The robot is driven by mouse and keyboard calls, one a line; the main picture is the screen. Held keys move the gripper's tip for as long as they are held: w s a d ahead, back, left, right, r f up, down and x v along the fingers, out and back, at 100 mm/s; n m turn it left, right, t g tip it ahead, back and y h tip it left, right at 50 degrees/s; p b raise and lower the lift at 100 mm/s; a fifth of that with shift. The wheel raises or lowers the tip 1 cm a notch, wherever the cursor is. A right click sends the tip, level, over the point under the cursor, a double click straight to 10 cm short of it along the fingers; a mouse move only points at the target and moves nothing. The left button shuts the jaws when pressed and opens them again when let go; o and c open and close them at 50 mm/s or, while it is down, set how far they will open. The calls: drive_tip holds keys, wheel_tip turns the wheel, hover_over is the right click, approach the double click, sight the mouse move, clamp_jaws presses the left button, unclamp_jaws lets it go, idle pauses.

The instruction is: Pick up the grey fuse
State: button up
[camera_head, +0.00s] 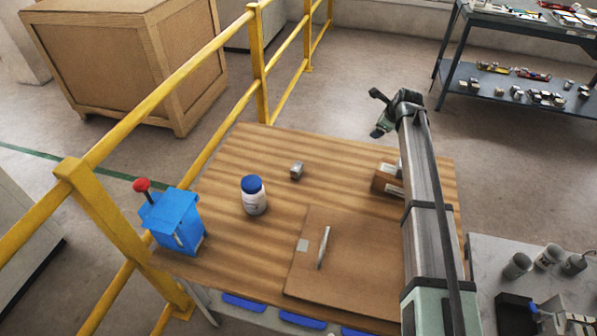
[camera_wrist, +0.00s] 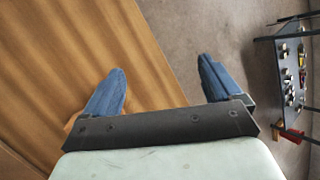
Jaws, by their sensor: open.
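A small grey block (camera_head: 297,170), which looks like the grey fuse, sits on the wooden table (camera_head: 225,165) toward the back middle. My gripper (camera_head: 375,114) is open and empty, raised near the table's back right corner, to the right of the fuse and apart from it. In the wrist view the two blue fingers of my gripper (camera_wrist: 161,70) are spread wide, with the table edge and floor below. The fuse does not show in the wrist view.
A white jar with a blue lid (camera_head: 254,195) stands left of the fuse. A blue box with a red-knobbed lever (camera_head: 175,218) is at the left edge.

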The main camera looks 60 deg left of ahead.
drive_tip(key=s+a+g+h, duration=0.1)
drive_tip(key=s+a, duration=0.3)
drive_tip(key=s, duration=0.3)
drive_tip(key=s+a+h, duration=0.1)
drive_tip(key=s+a, duration=0.2)
drive_tip(key=s, duration=0.3)
drive_tip(key=n+g+h, duration=0.1)
drive_tip(key=g+h, duration=0.1)
drive_tip(key=h, duration=0.3)
hover_over(296, 167)
drive_tip(key=f, duration=0.9)
drive_tip(key=shift+w+a, duration=0.1)
drive_tip(key=shift+w, duration=0.2)
drive_tip(key=shift+s+f, duration=0.2)
drive_tip(key=shift+f, duration=2.4)
drive_tip(key=c, duration=1.1)
